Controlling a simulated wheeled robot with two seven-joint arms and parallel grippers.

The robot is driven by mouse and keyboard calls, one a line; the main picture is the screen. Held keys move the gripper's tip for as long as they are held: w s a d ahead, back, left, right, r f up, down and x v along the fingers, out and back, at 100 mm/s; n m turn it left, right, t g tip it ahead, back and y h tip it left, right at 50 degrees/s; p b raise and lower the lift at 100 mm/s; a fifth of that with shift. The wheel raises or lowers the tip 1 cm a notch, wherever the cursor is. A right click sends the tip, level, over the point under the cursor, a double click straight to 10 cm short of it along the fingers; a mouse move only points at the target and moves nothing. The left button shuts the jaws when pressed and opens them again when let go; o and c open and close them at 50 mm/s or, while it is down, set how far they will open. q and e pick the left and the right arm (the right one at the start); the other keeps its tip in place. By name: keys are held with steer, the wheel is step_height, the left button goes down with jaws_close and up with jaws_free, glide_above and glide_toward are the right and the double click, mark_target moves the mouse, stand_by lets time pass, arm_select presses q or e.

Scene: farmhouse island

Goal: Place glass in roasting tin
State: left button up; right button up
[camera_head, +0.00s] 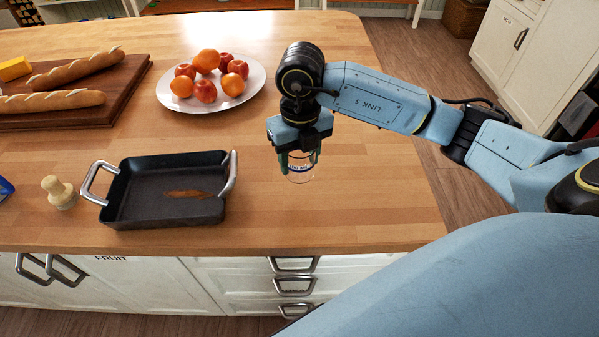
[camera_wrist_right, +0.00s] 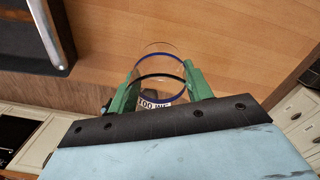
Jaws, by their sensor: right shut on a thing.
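The glass (camera_head: 300,174) is a small clear tumbler with a dark blue band and lettering. My right gripper (camera_head: 299,160) is shut on it, over the wooden island to the right of the roasting tin. In the right wrist view the glass (camera_wrist_right: 160,75) sits between the two green fingers (camera_wrist_right: 161,92). I cannot tell how far it is above the wood. The roasting tin (camera_head: 150,212) is black and rectangular, with silver handles at its left and right ends and a brown stain on its floor. Its corner also shows in the right wrist view (camera_wrist_right: 25,45). My left gripper is not in view.
A white oval plate (camera_head: 245,88) of oranges and red apples stands behind the tin. A cutting board (camera_head: 125,80) with baguettes and cheese is at the back left. A wooden stopper-like object (camera_head: 60,193) stands left of the tin. The island top (camera_head: 370,215) right of the glass is clear.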

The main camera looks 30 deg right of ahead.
steer(key=shift+r, duration=1)
steer(key=w+a+r, duration=0.2)
steer(key=w+a, duration=0.5)
steer(key=a, duration=0.2)
steer(key=shift+a, duration=0.2)
steer(key=w+a+r, duration=0.1)
steer(key=a, duration=0.1)
steer(key=w+a+r, duration=0.1)
steer(key=w+a, duration=0.1)
steer(key=a, duration=0.1)
steer(key=w+a+r, duration=0.2)
steer(key=a, duration=0.1)
steer(key=shift+a, duration=0.25)
steer(key=shift+f, duration=7.2)
steer(key=shift+f, duration=0.6)
steer(key=o, duration=1.7)
steer(key=shift+d, duration=0.1)
